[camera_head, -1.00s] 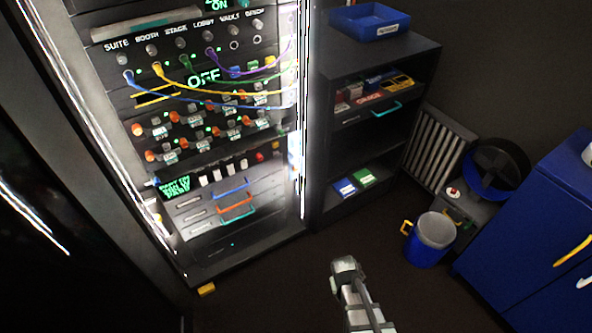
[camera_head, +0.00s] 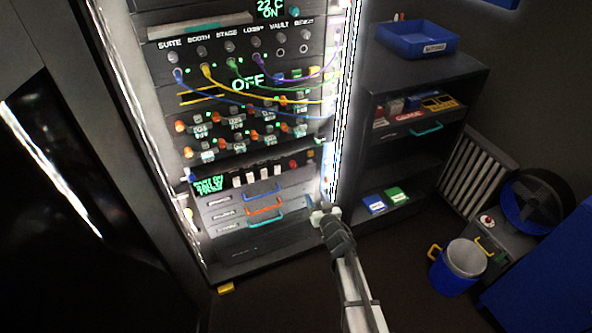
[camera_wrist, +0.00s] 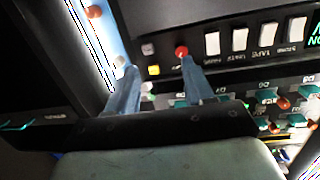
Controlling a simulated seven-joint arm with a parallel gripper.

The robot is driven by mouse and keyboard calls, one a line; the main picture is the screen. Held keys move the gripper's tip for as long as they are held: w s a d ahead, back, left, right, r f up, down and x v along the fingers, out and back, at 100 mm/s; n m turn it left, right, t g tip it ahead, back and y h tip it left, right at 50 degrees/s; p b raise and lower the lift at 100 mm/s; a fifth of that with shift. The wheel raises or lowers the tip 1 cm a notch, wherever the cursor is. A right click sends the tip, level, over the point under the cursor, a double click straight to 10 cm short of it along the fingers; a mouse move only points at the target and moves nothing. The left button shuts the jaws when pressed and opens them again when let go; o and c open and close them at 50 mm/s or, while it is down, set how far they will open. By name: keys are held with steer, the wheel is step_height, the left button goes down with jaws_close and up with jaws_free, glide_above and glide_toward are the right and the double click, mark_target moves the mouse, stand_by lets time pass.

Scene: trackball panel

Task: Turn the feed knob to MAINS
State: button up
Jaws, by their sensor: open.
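The equipment rack (camera_head: 250,256) stands left of centre in the head view, with rows of knobs, cables and switches. No label reading FEED or MAINS is legible, so I cannot tell which control is the feed knob. Green letters OFF (camera_head: 248,83) glow on the upper part. Orange-ended controls (camera_head: 252,134) with small tags sit in rows below. My gripper (camera_head: 325,213) is in front of the rack's lower right edge. In the wrist view my open gripper (camera_wrist: 154,68) has its two fingers apart, with nothing seen between them but the panel behind. A red button (camera_wrist: 181,51) shows beside the right fingertip.
White switches (camera_wrist: 240,39) line the panel in the wrist view. Colored cables (camera_head: 262,105) droop across the rack. Drawers with bright handles (camera_head: 263,210) sit low. A dark shelf (camera_head: 427,75) with a blue tray (camera_head: 418,40) stands right, and a blue bucket (camera_head: 458,268) is on the floor.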

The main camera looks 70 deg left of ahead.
mark_target(294, 167)
steer(key=shift+m+g+y, duration=0.6)
steer(key=shift+g+y, duration=0.1)
steer(key=shift+g, duration=0.2)
steer(key=a, duration=0.4)
steer(key=s+a+r, duration=0.1)
steer(key=a, duration=0.4)
steer(key=s+a+r, duration=0.1)
steer(key=a, duration=0.4)
steer(key=shift+r, duration=0.2)
steer(key=shift+c, duration=0.2)
jaws_close()
steer(key=shift+n, duration=0.3)
steer(key=n, duration=0.5)
steer(key=shift+n, duration=0.3)
steer(key=n, duration=0.5)
steer(key=shift+n, duration=0.3)
